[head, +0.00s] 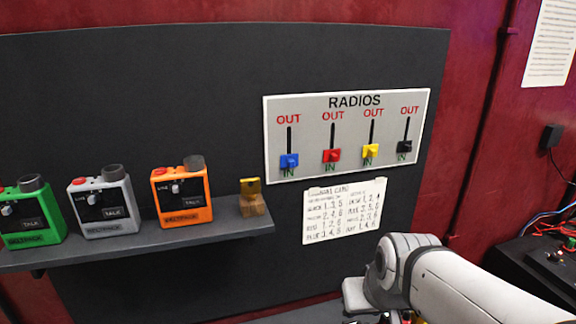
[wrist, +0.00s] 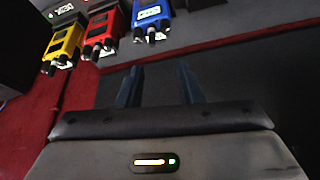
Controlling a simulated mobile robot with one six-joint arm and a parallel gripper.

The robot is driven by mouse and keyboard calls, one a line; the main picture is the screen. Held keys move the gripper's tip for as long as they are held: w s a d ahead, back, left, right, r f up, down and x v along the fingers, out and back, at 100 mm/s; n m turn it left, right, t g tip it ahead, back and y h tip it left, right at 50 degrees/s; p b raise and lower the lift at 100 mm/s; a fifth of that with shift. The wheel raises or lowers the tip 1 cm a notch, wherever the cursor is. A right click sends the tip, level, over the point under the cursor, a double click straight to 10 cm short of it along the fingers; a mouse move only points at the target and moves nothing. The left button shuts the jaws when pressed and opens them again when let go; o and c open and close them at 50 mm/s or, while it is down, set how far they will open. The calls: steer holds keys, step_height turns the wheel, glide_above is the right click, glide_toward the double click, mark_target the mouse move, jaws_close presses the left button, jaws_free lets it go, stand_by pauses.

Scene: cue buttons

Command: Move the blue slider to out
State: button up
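The blue slider (head: 289,160) is at the bottom of its slot, by the green IN label, on the grey RADIOS panel (head: 275,107). It is the leftmost of the sliders, and the red OUT label stands above its slot. My gripper (wrist: 158,88) shows in the wrist view with its two dark fingers apart and nothing between them. In the head view my arm is low on the right, below the panel and away from the slider, and the fingertips are not clearly visible. The slider does not show in the wrist view.
Red (head: 332,155), yellow (head: 371,150) and black (head: 404,147) sliders also sit low. A paper list (head: 344,212) hangs below the panel. A shelf (head: 150,247) on the left holds green, grey and orange boxes. The wrist view shows yellow, red and blue radios (wrist: 150,18).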

steer(key=w+a+r+t, duration=0.2)
steer(key=w, duration=0.1)
steer(key=n+t+y, duration=0.3)
steer(key=t+y, duration=0.2)
steer(key=t, duration=0.6)
glide_toward(292, 163)
steer(key=shift+x, duration=4)
jaws_close()
